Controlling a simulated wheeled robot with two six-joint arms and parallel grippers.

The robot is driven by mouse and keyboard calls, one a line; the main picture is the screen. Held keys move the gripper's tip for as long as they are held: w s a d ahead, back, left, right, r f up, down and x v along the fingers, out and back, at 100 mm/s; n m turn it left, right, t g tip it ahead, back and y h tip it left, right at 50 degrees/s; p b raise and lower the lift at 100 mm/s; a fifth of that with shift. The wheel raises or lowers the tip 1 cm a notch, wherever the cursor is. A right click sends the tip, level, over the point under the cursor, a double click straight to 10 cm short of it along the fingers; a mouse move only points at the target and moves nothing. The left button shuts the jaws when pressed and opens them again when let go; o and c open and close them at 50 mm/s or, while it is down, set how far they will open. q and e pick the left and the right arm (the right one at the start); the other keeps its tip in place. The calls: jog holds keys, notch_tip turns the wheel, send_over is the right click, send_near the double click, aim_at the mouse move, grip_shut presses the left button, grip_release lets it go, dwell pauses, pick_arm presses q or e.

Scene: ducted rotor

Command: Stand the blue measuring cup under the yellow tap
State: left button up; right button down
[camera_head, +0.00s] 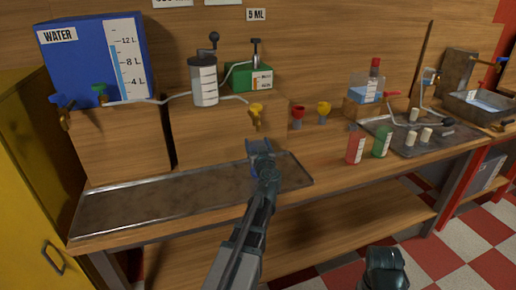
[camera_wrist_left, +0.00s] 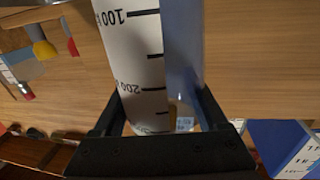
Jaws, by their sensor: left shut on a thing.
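The blue measuring cup (camera_head: 258,146) is in my left gripper (camera_head: 262,160), over the right end of the long metal tray. In the left wrist view the cup (camera_wrist_left: 135,60) shows a white scale with 100 and 200 marks and a blue side, between the fingers of the left gripper (camera_wrist_left: 160,110). The gripper is shut on it and hides much of it in the head view. The yellow tap (camera_head: 256,112) hangs at the end of a pipe, just above the cup in the picture. I cannot tell whether the cup touches the tray.
The long metal tray (camera_head: 150,205) lies along the bench front. A blue water tank (camera_head: 95,60) stands on a wooden box at the left. Red and green cups (camera_head: 356,147) (camera_head: 382,142) stand to the right, before another tray (camera_head: 440,148). Small red and yellow funnels (camera_head: 298,114) (camera_head: 324,109) stand behind.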

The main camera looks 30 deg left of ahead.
pick_arm(q)
jog(key=shift+f, duration=0.1)
jog(key=o, duration=1.3)
jog(key=shift+r, duration=0.25)
jog(key=v, duration=1.2)
jog(key=shift+f, duration=0.1)
